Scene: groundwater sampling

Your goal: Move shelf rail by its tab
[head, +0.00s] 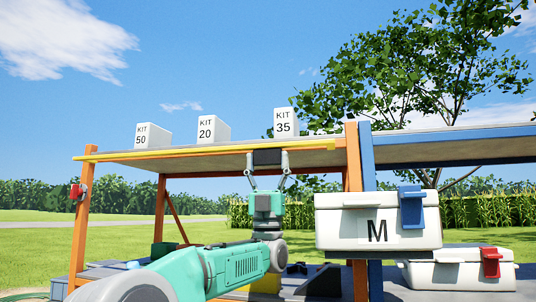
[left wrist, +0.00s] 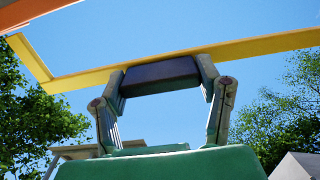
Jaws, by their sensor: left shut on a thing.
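The shelf rail (head: 205,151) is a long yellow bar along the front edge of the orange shelf's top board. It also crosses the left wrist view (left wrist: 262,46), with a bent end at the left. Its dark tab (head: 267,157) hangs below the bar near the right end. My left gripper (head: 268,165) reaches up from below and is shut on the tab. In the left wrist view its two fingers press the ends of the tab (left wrist: 160,76). My right gripper is in neither view.
White boxes marked KIT 50 (head: 152,136), KIT 20 (head: 213,129) and KIT 35 (head: 285,123) stand on the top board. A white case marked M (head: 340,228) with a blue latch is right of my arm. A blue frame (head: 367,155) adjoins the orange one.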

